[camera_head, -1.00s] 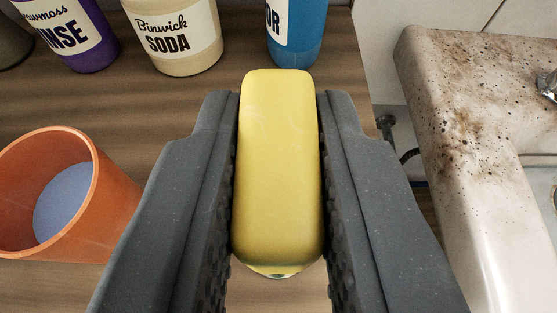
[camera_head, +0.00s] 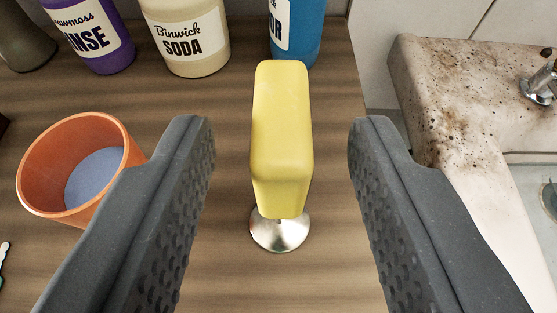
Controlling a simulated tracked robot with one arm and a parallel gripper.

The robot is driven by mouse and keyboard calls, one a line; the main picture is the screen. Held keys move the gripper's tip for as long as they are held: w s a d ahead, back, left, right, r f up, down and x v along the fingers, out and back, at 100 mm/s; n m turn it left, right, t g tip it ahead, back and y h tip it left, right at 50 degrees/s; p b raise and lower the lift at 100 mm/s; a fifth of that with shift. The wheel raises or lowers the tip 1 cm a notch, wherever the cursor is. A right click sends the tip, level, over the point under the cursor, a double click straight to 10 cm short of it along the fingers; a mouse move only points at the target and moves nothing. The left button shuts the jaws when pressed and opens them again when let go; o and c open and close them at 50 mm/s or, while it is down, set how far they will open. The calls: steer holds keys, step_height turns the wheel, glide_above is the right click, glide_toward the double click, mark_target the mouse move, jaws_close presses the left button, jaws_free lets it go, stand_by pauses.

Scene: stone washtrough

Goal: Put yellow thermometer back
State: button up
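The yellow thermometer (camera_head: 282,135) is a rounded yellow block standing upright on the wooden surface. Below it a round shiny metal foot (camera_head: 280,231) shows. It stands between the two fingers of my gripper (camera_head: 281,140), with a clear gap on both sides. My gripper is open and touches nothing that I can see. The thermometer's display face is not in view.
An orange cup (camera_head: 38,170) with a blue-grey inside bottom stands at the left. Purple (camera_head: 104,60), cream (camera_head: 187,57) and blue (camera_head: 310,30) bottles line the back. A stained stone trough (camera_head: 430,90) with a tap (camera_head: 541,85) is at the right, beyond the wooden counter's edge (camera_head: 358,80).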

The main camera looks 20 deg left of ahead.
steer(key=v, duration=0.8)
steer(key=shift+s, duration=0.35)
steer(key=shift+d+r, duration=0.1)
steer(key=w+d+r+m+t+h, duration=0.1)
steer(key=d+r, duration=0.4)
steer(key=r, duration=0.8)
steer(key=d+r+m+t+h, duration=0.1)
steer(key=d+r, duration=0.3)
steer(key=r, duration=0.9)
steer(key=s+d+r, duration=0.4)
steer(key=s+r, duration=0.2)
steer(key=r, duration=0.4)
steer(key=s+d+r+m+h, duration=0.1)
steer(key=s+d+r, duration=0.3)
steer(key=r, duration=0.6)
steer(key=shift+s+t+h, duration=0.3)
steer(key=shift+s, duration=0.8)
